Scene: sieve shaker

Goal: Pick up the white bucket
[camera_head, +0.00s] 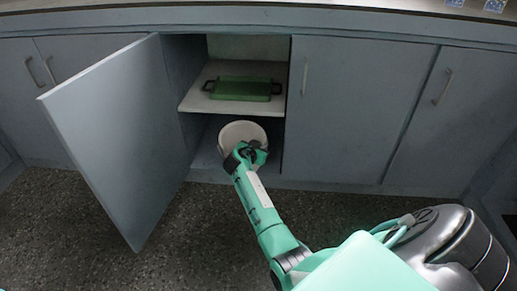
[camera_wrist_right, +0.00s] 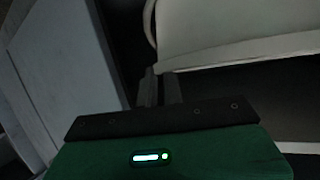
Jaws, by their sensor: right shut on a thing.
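The white bucket (camera_head: 240,130) stands in the lower compartment of the open cabinet, below the shelf. My right arm reaches in from the lower right, and its gripper (camera_head: 245,152) is at the bucket's front, covering part of it. In the right wrist view the bucket (camera_wrist_right: 235,32) fills the upper right, with a thin curved handle at its left side. The fingers (camera_wrist_right: 160,88) are close together there, shut on the bucket; the exact grip point is hard to see. My left gripper is out of view.
The cabinet door (camera_head: 115,135) stands open to the left of my right arm. A shelf (camera_head: 205,102) bearing a green tray (camera_head: 240,89) lies just above the bucket. Closed doors (camera_head: 360,110) flank the opening on the right. The dark floor in front is clear.

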